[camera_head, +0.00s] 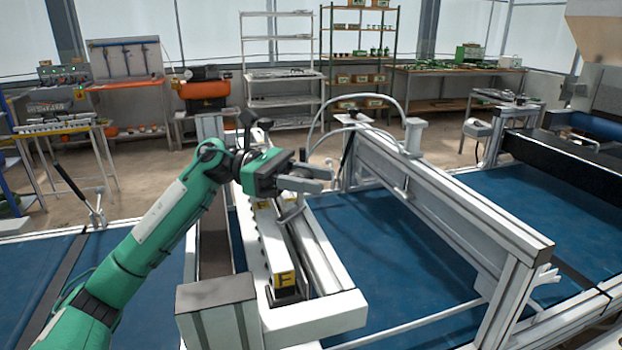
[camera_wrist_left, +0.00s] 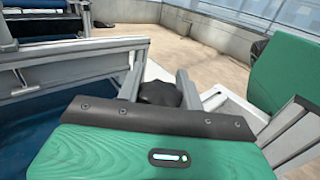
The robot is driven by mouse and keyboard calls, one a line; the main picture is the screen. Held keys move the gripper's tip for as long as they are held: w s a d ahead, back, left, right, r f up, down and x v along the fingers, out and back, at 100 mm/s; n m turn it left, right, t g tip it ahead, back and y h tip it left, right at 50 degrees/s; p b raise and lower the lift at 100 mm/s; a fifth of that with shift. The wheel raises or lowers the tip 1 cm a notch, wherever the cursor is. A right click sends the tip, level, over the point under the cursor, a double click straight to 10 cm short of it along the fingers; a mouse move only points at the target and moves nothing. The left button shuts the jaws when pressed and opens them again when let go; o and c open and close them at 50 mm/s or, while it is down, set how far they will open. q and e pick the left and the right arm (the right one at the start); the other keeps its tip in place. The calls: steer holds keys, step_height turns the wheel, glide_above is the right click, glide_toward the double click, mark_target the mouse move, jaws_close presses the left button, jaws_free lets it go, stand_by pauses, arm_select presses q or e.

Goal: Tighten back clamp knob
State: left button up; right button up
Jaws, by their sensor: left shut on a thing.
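My left gripper (camera_head: 312,178) is at the end of the green arm, above the long white seeder bar (camera_head: 322,262) with its yellow-marked block (camera_head: 284,279). In the left wrist view, a dark, lobed knob (camera_wrist_left: 160,93) sits between the two grey fingers of my left gripper (camera_wrist_left: 159,88), which is shut on it. In the head view, the gripper hides this knob, so its exact seat cannot be seen there. My right gripper is not in view.
A white-grey gantry beam (camera_head: 468,205) with curved hoses stands to the right of the gripper. Blue belt surface (camera_head: 370,235) lies between bar and beam. Shelves and benches line the back wall.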

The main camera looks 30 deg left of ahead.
arm_select(q)
steer(key=o, duration=1)
steer(key=shift+r, duration=0.1)
step_height(320, 180, up, 20)
steer(key=p, duration=0.1)
steer(key=shift+p, duration=0.4)
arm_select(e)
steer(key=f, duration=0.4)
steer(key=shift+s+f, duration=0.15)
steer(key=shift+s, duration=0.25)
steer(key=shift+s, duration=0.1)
